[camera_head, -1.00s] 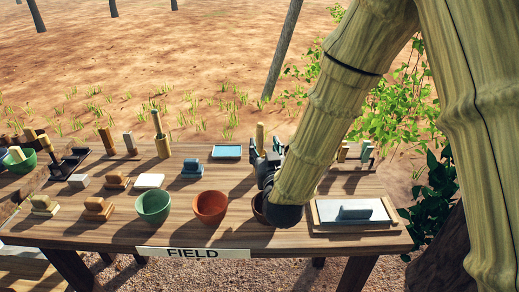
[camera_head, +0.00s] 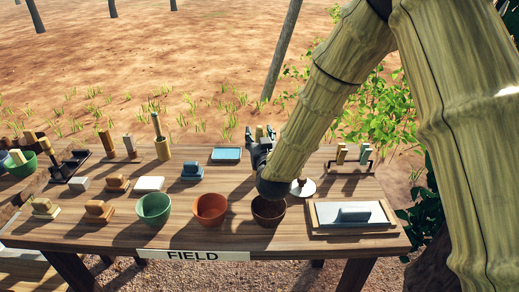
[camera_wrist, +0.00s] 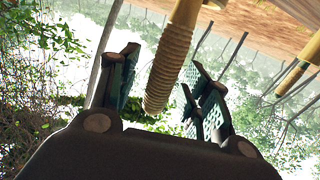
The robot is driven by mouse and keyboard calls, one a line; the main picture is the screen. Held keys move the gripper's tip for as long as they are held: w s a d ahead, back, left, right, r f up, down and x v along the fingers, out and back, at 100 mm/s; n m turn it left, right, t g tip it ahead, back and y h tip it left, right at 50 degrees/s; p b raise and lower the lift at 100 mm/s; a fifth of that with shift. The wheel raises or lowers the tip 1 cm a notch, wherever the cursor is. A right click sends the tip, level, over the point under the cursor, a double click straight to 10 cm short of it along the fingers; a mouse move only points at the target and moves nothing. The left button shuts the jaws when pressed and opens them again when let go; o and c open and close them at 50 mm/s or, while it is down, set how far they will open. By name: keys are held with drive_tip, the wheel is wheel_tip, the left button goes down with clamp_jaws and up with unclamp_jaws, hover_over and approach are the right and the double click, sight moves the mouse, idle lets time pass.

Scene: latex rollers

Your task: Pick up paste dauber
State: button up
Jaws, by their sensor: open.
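A light wooden handle (camera_wrist: 172,55) with a ribbed end stands between the two spread fingers of my gripper (camera_wrist: 160,90) in the wrist view, with gaps on both sides. The frames do not show for certain that it is the paste dauber; its far end is out of that view. In the head view my gripper (camera_head: 262,145) is at the back half of the table, right of the blue tray. A pale handle top (camera_head: 260,131) shows just behind it. My wrist and arm hide what stands below.
The wooden table (camera_head: 110,228) holds a green bowl (camera_head: 153,208), an orange bowl (camera_head: 209,209) and a brown bowl (camera_head: 268,211) along the front. A blue tray (camera_head: 226,155) lies left of my gripper. A pale disc (camera_head: 303,188), a framed tray (camera_head: 318,218) and a small rack (camera_head: 350,165) are to the right.

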drive_tip(key=c, duration=1)
